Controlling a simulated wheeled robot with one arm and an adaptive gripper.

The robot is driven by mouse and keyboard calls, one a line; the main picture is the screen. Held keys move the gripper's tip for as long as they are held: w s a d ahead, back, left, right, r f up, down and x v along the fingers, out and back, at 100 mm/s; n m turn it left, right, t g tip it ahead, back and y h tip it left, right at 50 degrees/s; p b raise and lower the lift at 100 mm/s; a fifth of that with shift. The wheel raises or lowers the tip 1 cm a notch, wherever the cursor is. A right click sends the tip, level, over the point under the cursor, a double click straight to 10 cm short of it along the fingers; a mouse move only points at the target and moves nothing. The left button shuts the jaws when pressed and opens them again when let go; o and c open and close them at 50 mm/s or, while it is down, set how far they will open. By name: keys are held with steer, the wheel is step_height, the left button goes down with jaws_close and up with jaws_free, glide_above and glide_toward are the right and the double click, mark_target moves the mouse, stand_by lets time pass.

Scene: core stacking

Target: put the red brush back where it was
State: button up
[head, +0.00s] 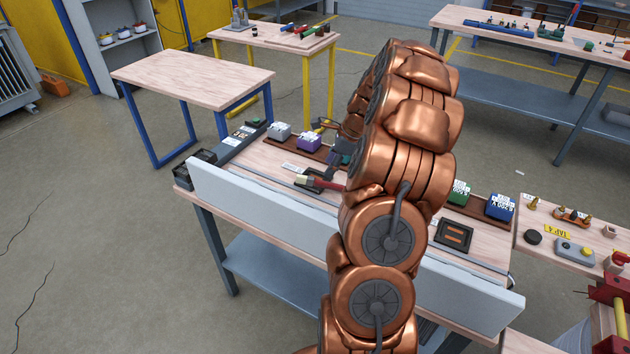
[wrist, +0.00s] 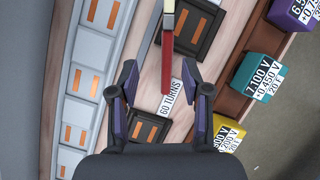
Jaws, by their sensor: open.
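The red brush (head: 326,184) lies on the workbench, its cream bristles pointing left in the head view. In the wrist view, the brush (wrist: 168,45) runs down from the top edge, over or beside a dark square plate (wrist: 190,25) with orange bars. Its red handle end reaches between the tips of my gripper (wrist: 159,72). My gripper is open, one finger on each side of the handle, with gaps on both sides. I cannot tell its height above the brush. In the head view my arm hides most of the gripper and part of the bench.
A "60 TURNS" label (wrist: 171,100) lies by the handle end. A smaller dark plate (wrist: 149,128) sits near the left finger. A pale panel (head: 270,222) rises along the bench's front edge.

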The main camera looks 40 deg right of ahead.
mark_target(324, 181)
steer(key=shift+w+d+f, duration=0.2)
steer(key=shift+d+f, duration=0.35)
steer(key=shift+d, duration=0.1)
steer(key=shift+w+d+f+m, duration=0.1)
steer(key=shift+w+f+m, duration=0.05)
steer(key=shift+f+m, duration=0.15)
steer(key=shift+s+p+x, duration=0.2)
steer(key=shift+p+x, duration=0.7)
steer(key=shift+x, duration=2.7)
steer(key=shift+c, duration=0.2)
jaws_close()
